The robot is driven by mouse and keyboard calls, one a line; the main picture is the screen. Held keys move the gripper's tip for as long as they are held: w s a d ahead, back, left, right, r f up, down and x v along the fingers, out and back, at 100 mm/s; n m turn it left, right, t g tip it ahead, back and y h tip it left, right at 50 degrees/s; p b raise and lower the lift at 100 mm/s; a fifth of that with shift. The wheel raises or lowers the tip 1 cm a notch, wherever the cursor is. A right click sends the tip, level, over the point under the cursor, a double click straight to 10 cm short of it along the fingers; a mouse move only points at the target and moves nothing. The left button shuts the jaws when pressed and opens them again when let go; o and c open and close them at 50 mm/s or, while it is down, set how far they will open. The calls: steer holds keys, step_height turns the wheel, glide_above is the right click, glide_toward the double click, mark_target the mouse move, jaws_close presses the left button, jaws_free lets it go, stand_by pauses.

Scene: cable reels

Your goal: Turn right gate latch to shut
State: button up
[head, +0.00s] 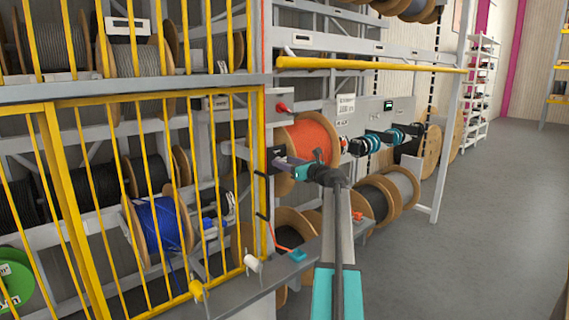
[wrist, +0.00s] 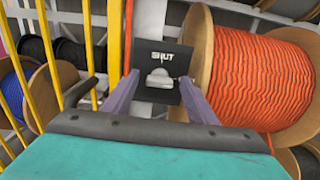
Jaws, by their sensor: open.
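The right gate latch is a light grey knob (wrist: 160,79) on a black plate (wrist: 163,60) with the word SHUT in white above it. The knob's wide part lies roughly crosswise in the wrist view. My gripper (wrist: 160,86) is open, with one purple-grey finger on each side of the knob. I cannot tell whether the fingers touch it. In the head view my gripper (head: 278,162) reaches to the right edge of the yellow barred gate (head: 150,190), and the knob cannot be made out there.
An orange cable reel (head: 309,144) stands close right of my gripper; it also fills the right of the wrist view (wrist: 255,80). A blue reel (head: 158,222) is behind the gate bars. A grey ledge (head: 235,298) runs below. The floor (head: 470,240) at right is clear.

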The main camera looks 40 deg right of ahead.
steer(key=c, duration=1.1)
steer(key=shift+o, duration=0.2)
steer(key=shift+a+f, duration=0.15)
steer(key=shift+a, duration=0.05)
steer(key=shift+d, duration=0.1)
